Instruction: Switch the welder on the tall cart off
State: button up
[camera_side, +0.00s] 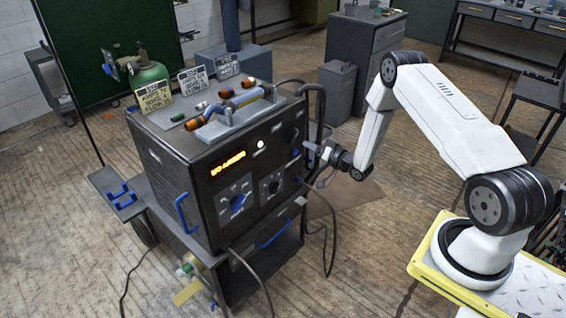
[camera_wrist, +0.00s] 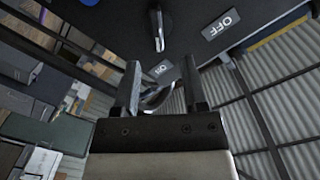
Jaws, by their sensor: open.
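The welder (camera_side: 215,170) is a dark box on a wheeled cart (camera_side: 150,205). Its orange display (camera_side: 228,162) and a small white lamp (camera_side: 260,144) are lit. In the wrist view, a grey switch lever (camera_wrist: 158,28) on the dark panel points down toward the ON label (camera_wrist: 164,70). The OFF label (camera_wrist: 221,24) is to the right. My gripper (camera_side: 311,150) is beside the right part of the front panel. In the wrist view, my gripper (camera_wrist: 160,66) is open, its fingers either side of the ON label, with the lever beyond the fingertips. They appear apart from it.
A grey bin (camera_side: 337,92) stands behind.

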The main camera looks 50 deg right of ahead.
aim_at(295, 138)
jog(key=shift+s+d+f+t, duration=0.2)
jog(key=shift+s+f+t, duration=0.1)
jog(key=shift+f, duration=0.05)
jog(key=shift+w, duration=0.1)
jog(key=shift+w, duration=3.8)
grip_shut()
